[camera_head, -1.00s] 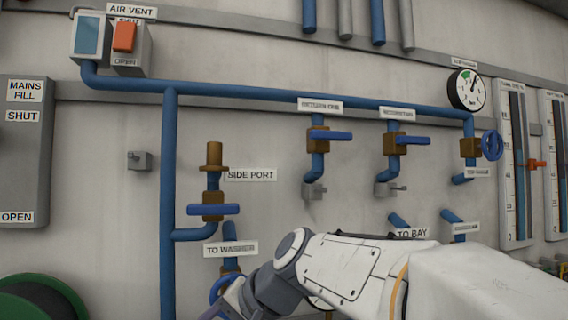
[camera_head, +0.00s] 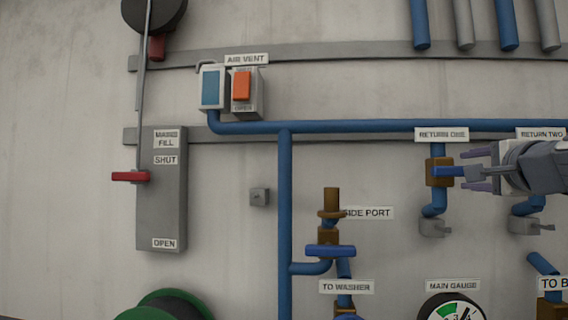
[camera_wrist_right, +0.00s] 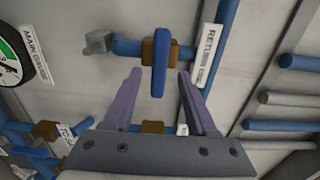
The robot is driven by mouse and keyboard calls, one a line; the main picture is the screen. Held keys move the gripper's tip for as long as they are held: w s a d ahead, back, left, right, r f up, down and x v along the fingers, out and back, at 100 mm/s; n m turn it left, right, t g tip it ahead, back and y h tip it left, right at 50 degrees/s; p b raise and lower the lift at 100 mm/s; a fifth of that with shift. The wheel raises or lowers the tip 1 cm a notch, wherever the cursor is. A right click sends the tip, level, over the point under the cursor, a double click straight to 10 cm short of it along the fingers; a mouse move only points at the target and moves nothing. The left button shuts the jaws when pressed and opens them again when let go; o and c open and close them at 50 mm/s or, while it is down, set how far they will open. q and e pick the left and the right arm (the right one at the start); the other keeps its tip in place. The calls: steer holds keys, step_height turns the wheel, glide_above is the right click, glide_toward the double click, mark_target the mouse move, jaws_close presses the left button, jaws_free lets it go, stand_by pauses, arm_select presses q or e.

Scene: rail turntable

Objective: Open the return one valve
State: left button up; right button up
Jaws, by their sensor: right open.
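The return one valve has a brass body (camera_head: 439,173) on a short blue pipe, under the label RETURN ONE (camera_head: 442,135). Its blue lever (camera_head: 446,171) sticks out sideways, crosswise to the pipe. My right gripper (camera_head: 465,171) comes in from the right at the lever. In the right wrist view the blue lever (camera_wrist_right: 158,65) stands between the two spread fingers of the right gripper (camera_wrist_right: 158,76), with a gap visible on each side. The brass body (camera_wrist_right: 149,53) shows behind it. My left gripper is not in view.
The return two valve's label (camera_head: 541,134) is to the right, its valve hidden behind my right arm. A grey clip (camera_head: 434,227) sits below the return one valve. The side port valve (camera_head: 330,250) and mains fill box (camera_head: 162,205) are to the left.

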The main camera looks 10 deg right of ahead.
mark_target(460, 170)
steer(key=p+x, duration=0.1)
steer(key=x, duration=0.3)
steer(key=shift+w+p, duration=0.15)
steer(key=shift+p, duration=0.15)
steer(key=shift+w+d, duration=0.1)
steer(key=shift+w, duration=0.4)
steer(key=shift+f, duration=0.1)
jaws_close()
